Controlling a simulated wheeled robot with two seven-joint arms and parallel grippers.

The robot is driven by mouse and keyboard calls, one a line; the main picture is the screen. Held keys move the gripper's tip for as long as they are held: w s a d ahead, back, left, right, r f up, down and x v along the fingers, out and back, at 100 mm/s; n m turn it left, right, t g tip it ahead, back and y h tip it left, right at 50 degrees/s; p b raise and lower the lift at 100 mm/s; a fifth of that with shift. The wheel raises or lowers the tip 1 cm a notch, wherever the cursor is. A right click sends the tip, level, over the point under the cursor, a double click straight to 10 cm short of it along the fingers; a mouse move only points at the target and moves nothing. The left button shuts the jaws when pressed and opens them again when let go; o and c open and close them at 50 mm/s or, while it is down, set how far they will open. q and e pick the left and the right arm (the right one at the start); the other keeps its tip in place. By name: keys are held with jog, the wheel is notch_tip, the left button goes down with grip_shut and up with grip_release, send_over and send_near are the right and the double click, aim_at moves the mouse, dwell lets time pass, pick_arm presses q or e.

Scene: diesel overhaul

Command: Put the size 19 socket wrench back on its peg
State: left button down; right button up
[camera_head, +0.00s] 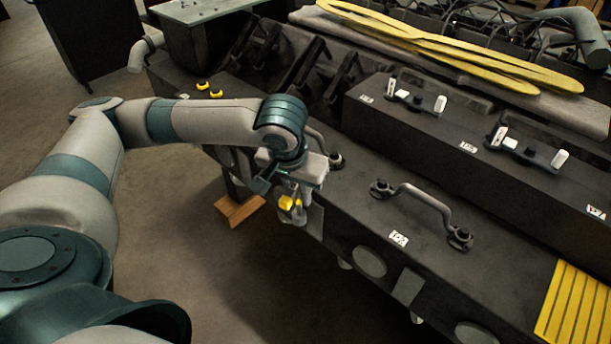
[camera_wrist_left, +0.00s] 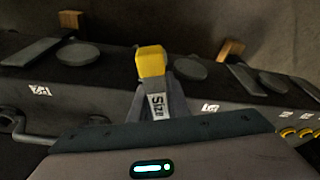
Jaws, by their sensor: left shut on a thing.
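My left gripper (camera_head: 292,203) is shut on a socket wrench and holds it beside the near side of the engine block. Small yellow-ringed pieces (camera_head: 209,90) stand at the block's far left; similar ones (camera_wrist_left: 297,133) show at the right edge of the wrist view. I cannot tell which is the size 19 peg. My right gripper is not in view.
The long dark engine block (camera_head: 440,225) has raised handles (camera_head: 425,196) and white number labels. A yellow slatted panel (camera_head: 575,305) is at the right. A wooden block (camera_head: 240,209) is low beside the engine. Bare floor is at the front.

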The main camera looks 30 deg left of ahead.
pick_arm(q)
jog(key=s+f, duration=0.6)
jog(key=f, duration=0.5)
jog(key=d+m, duration=0.1)
jog(key=d, duration=0.6)
jog(key=shift+s+d+f, duration=0.2)
jog(key=shift+s+f, duration=0.15)
jog(key=shift+f, duration=0.1)
jog(key=shift+d, duration=0.1)
